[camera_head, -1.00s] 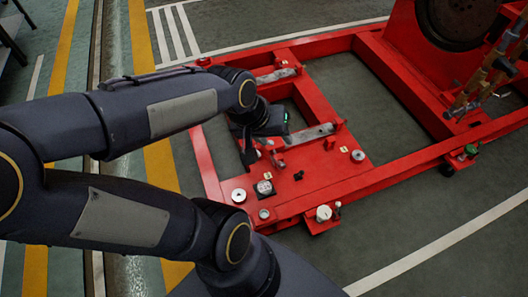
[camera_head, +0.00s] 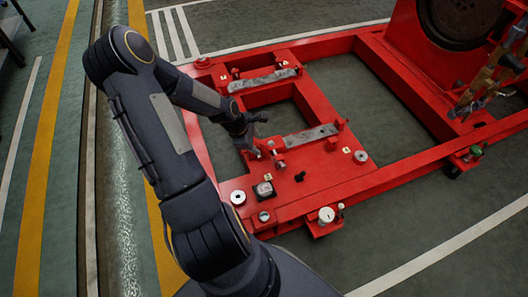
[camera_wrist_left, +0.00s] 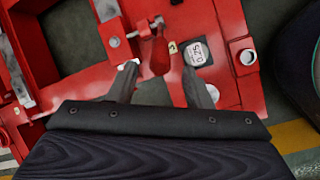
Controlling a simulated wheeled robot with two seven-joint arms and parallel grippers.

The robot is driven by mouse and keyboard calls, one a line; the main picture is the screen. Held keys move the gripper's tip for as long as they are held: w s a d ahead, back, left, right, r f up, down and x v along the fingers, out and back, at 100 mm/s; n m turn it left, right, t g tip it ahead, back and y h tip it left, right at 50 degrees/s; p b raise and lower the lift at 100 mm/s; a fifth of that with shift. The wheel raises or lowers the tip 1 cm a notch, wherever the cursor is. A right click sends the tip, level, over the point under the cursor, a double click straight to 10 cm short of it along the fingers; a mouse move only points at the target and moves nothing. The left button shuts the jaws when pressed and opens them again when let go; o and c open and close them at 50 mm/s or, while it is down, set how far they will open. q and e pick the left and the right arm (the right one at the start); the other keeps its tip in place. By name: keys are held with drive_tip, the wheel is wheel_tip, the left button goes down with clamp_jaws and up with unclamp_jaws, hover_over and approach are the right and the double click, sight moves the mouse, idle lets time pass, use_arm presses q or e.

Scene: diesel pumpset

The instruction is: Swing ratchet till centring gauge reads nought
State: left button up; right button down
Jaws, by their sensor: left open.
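The centring gauge (camera_head: 263,190) is a small dark block with a pale face on the red frame plate. In the left wrist view its display (camera_wrist_left: 195,52) carries dark digits, turned sideways and too small to read surely. A red lever-like part (camera_wrist_left: 160,50), possibly the ratchet, sits left of the gauge there; the head view shows a small red and metal fitting (camera_head: 279,163) in that area. My left gripper (camera_head: 257,133) is open over the plate, its fingers (camera_wrist_left: 160,78) apart on either side below the lever, with nothing clearly held. My right gripper is out of view.
The red pumpset frame (camera_head: 395,161) has long rails and open gaps. Metal pads (camera_head: 310,136) and several small fittings stand on it. A white round knob (camera_head: 326,214) is on the front bracket. A large dark wheel (camera_head: 460,22) stands at the back right.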

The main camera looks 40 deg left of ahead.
sight(264, 151)
use_arm(q)
drive_tip(key=b+x, duration=0.3)
drive_tip(key=x, duration=0.4)
drive_tip(key=shift+w+f+b, duration=0.15)
drive_tip(key=shift+f+b, duration=0.2)
drive_tip(key=shift+f, duration=0.05)
drive_tip(key=shift+c, duration=0.5)
drive_tip(key=shift+d, duration=0.1)
clamp_jaws()
